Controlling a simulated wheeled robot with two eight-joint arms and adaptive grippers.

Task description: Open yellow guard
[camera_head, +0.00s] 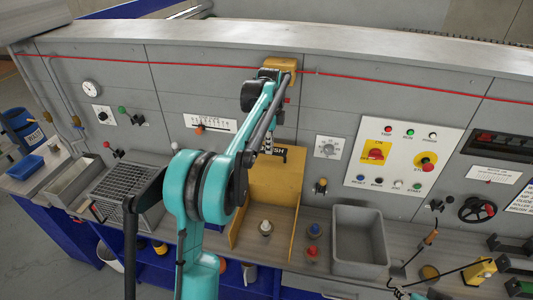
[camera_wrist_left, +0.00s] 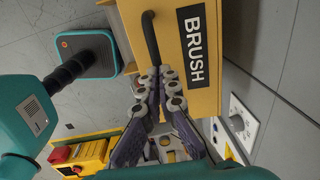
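In the left wrist view the guard (camera_wrist_left: 230,95) fills the upper middle, with the label easy to read. Its curved black handle (camera_wrist_left: 149,38) stands out from the yellow face. My left gripper (camera_wrist_left: 157,76) has its fingertips close together at one end of the handle, with the handle running between them.
A white panel (camera_head: 400,160) with lamps and a red knob is right of the guard. A grey bin (camera_head: 359,240) and knobs sit on the ledge. A wire basket (camera_head: 128,193) is at left. A red cord (camera_head: 400,82) runs along the top.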

